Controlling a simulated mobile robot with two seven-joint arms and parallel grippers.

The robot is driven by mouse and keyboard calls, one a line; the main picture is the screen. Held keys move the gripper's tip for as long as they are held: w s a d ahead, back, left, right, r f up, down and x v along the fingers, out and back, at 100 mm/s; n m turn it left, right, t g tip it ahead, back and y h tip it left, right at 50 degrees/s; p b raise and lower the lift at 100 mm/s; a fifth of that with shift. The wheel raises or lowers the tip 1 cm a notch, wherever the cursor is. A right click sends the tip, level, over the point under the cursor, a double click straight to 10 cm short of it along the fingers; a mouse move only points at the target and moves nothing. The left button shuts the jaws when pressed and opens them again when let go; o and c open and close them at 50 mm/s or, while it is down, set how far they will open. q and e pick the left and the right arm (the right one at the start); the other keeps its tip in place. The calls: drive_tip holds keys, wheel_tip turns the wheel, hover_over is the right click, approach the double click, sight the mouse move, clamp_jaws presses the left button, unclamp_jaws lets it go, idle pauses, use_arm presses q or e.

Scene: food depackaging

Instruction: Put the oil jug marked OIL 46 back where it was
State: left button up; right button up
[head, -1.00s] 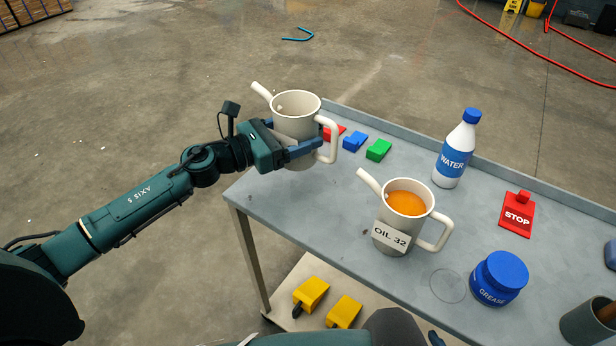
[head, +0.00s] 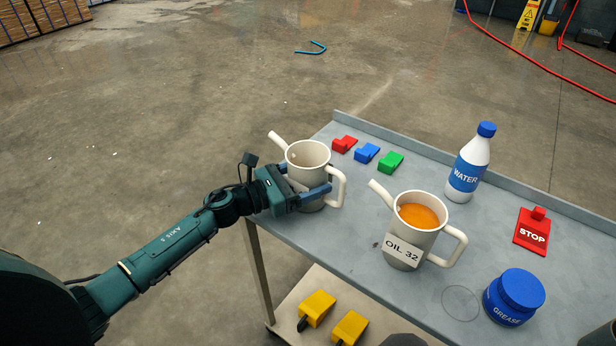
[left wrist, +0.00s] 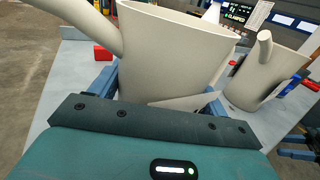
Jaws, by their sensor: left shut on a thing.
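My left gripper (head: 316,188) is shut on a cream jug (head: 312,158) with a spout and a handle. The jug is upright at the left end of the table, and its inside looks empty. No label shows on it, so I cannot read OIL 46. I cannot tell whether its base touches the table. In the left wrist view the same jug (left wrist: 180,50) stands between the fingers. A second jug (head: 408,222), labelled OIL 32 and holding orange oil, stands to its right. Dark blue bars at the wrist view's right edge may be my right gripper (left wrist: 298,145).
Red (head: 344,144), blue (head: 367,153) and green (head: 391,162) blocks lie behind the jugs. A water bottle (head: 468,165), a STOP piece (head: 532,232) and a grease pot (head: 514,298) stand to the right. A thin circle (head: 460,303) marks bare table (head: 345,238) left of the pot.

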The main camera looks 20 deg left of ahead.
use_arm(q)
drive_tip(key=shift+f, duration=0.15)
drive_tip(key=o, duration=1.3)
use_arm(e)
drive_tip(key=shift+w, duration=0.25)
use_arm(q)
drive_tip(key=shift+s+a, duration=0.2)
drive_tip(key=b+v, duration=0.2)
drive_tip(key=v, duration=0.8)
drive_tip(key=shift+s+a, duration=0.2)
drive_tip(key=shift+s, duration=0.05)
drive_tip(key=shift+s+a+r, duration=0.25)
drive_tip(key=shift+a, duration=0.05)
use_arm(e)
drive_tip(key=shift+s+a+f+y, duration=0.1)
drive_tip(key=shift+a+f+y, duration=0.2)
drive_tip(key=shift+a, duration=0.05)
